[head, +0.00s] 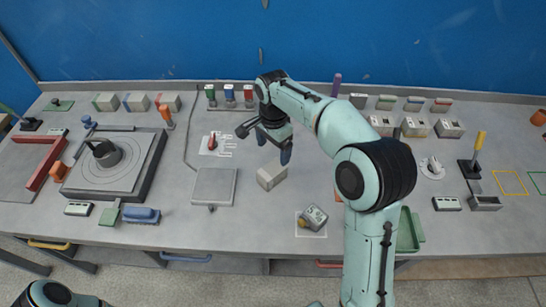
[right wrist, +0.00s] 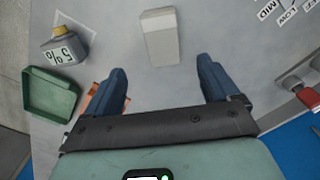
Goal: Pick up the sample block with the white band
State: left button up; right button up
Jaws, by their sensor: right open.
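The sample block (head: 271,177) is a pale grey box on the table, right of a square grey plate. In the right wrist view the block (right wrist: 160,40) lies ahead of the fingers, roughly between their lines, with a lighter strip along its far end. My right gripper (head: 274,147) is open and empty, just behind the block in the head view. Its two dark blue fingers (right wrist: 163,75) are spread apart and do not touch the block. My left gripper is out of view; only part of that arm shows at the bottom left.
The square plate (head: 213,187) and a red-handled dial (head: 212,142) are to the left. The table around the block is clear.

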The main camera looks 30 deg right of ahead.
aim_at(272, 169)
notch_tip(272, 169, down, 7)
jog(key=shift+b, duration=0.5)
jog(key=shift+w+a+f, duration=0.1)
jog(key=shift+f, duration=1.35)
jog(key=shift+w+a+f, duration=0.1)
jog(key=shift+f, duration=1.3)
jog(key=c, duration=1.3)
